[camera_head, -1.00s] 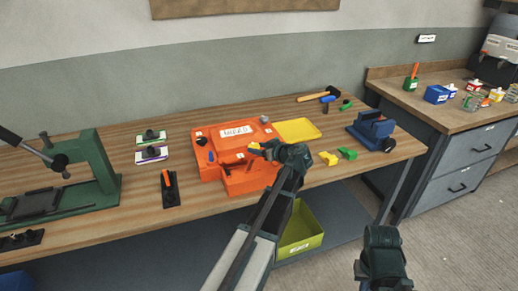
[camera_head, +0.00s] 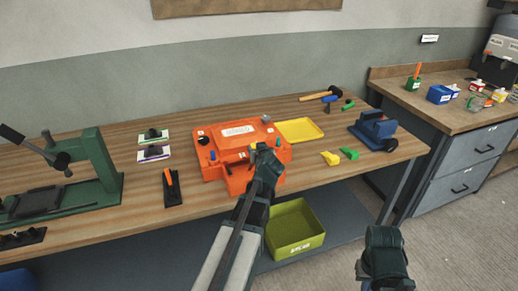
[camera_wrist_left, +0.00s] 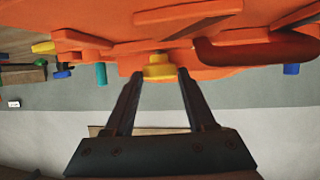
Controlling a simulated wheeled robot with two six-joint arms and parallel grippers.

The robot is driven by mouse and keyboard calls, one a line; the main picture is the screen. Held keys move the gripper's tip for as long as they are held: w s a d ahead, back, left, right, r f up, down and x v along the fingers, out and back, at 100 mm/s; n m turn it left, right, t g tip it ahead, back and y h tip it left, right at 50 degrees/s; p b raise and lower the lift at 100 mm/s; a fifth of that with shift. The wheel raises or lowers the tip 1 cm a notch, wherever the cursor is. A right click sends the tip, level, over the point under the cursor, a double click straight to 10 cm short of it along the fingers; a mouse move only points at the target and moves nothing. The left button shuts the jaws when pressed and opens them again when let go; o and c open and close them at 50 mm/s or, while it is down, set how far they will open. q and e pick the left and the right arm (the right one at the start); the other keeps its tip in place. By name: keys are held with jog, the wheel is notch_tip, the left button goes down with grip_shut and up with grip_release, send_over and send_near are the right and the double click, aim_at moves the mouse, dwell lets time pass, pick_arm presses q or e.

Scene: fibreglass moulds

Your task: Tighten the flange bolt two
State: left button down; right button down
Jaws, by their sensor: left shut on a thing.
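The orange mould (camera_head: 212,138), with a white label on top, stands on the wooden bench. Its flange side faces me. My left gripper (camera_head: 254,151) is at the front of the mould, right of its middle. In the left wrist view, the left gripper (camera_wrist_left: 160,76) is shut on a yellow bolt head (camera_wrist_left: 158,68) that sits against the orange mould (camera_wrist_left: 110,25). In the head view the fingers and wrist largely hide this bolt. Only a dark joint of my right arm shows at the lower right; its fingers are out of view.
A yellow tray (camera_head: 299,131) lies right of the mould. A blue vise (camera_head: 373,130) stands at the bench's right, near yellow and green pieces (camera_head: 330,158). A green press (camera_head: 95,170) stands at left. A black holder (camera_head: 172,187) lies between. A green bin (camera_head: 295,228) sits below.

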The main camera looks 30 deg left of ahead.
pick_arm(q)
jog(key=shift+s+a+m+t+h, duration=0.2)
jog(key=shift+m+t+h, duration=0.3)
jog(key=shift+m+h, duration=0.7)
jog(key=shift+h, duration=0.1)
jog(key=shift+c, duration=1.1)
grip_release()
jog(key=shift+t, duration=0.3)
jog(key=shift+w+n+y, duration=0.1)
jog(key=shift+n+y, duration=0.2)
jog(key=shift+y, duration=0.1)
